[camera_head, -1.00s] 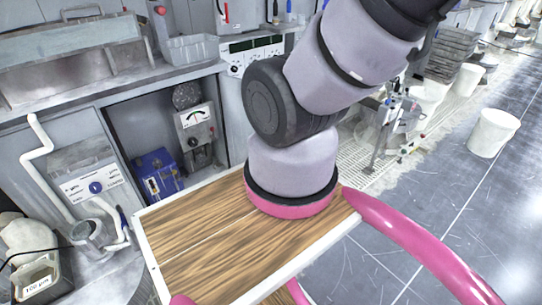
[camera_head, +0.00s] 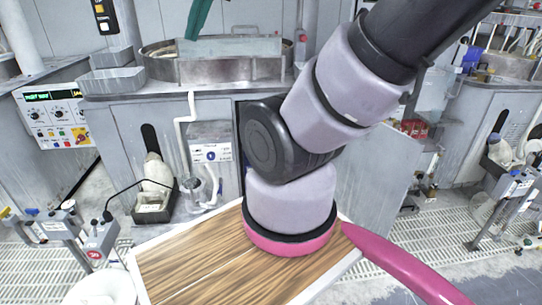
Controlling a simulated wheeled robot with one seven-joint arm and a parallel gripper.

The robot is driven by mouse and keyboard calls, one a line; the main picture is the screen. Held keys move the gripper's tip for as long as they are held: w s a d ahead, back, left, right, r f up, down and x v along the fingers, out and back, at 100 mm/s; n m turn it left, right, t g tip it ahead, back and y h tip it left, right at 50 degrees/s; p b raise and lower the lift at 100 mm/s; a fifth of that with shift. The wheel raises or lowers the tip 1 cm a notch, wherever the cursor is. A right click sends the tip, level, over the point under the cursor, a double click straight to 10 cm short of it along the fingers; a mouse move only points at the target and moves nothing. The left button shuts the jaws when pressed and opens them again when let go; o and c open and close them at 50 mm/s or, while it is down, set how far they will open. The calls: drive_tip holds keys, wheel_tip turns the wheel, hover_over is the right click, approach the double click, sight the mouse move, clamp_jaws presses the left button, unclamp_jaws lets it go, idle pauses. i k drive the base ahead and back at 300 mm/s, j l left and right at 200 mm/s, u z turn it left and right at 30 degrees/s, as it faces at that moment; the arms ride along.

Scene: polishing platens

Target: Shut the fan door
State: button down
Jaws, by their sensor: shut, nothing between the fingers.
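A flat grey door panel (camera_head: 378,168) stands at an angle to the right of my arm, against the cabinet front under the worktop. It may be the fan door, but I cannot tell for sure. My arm covers its left side and much of the cabinet opening next to it. No fan is clearly visible. My arm rises from my wooden-topped base and runs out of the picture at the upper right. My gripper is outside the picture.
A white control box (camera_head: 210,153) with a blue knob and pipe stands left of my arm. A bottle in a dark tray (camera_head: 154,203) is on the floor. A round metal basin (camera_head: 215,62) is on the worktop. Stands and a white bucket (camera_head: 102,288) are at the left. Floor grating shows at the right.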

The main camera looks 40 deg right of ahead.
sight(375, 171)
drive_tip(key=k+l+u, duration=0.1)
drive_tip(key=l, duration=0.25)
drive_tip(key=k+l+u, duration=0.1)
drive_tip(key=l, duration=0.3)
drive_tip(key=k+l+u, duration=0.1)
drive_tip(key=l, duration=0.25)
drive_tip(key=k+l+u, duration=0.1)
drive_tip(key=l, duration=0.2)
drive_tip(key=k+l+u, duration=0.1)
drive_tip(key=l, duration=0.25)
drive_tip(key=k+l, duration=0.2)
drive_tip(key=l, duration=0.25)
drive_tip(key=k+l, duration=0.25)
drive_tip(key=l, duration=0.15)
drive_tip(key=k+l, duration=0.2)
drive_tip(key=l, duration=0.25)
drive_tip(key=k+l, duration=0.2)
drive_tip(key=l, duration=0.25)
drive_tip(key=k+l, duration=0.25)
drive_tip(key=l, duration=0.15)
drive_tip(key=k+l, duration=0.2)
drive_tip(key=l, duration=0.25)
drive_tip(key=k+l, duration=0.2)
drive_tip(key=l, duration=0.2)
drive_tip(key=k+l, duration=0.25)
drive_tip(key=l, duration=0.2)
drive_tip(key=l+u, duration=0.3)
drive_tip(key=k+j, duration=0.05)
drive_tip(key=j, duration=0.1)
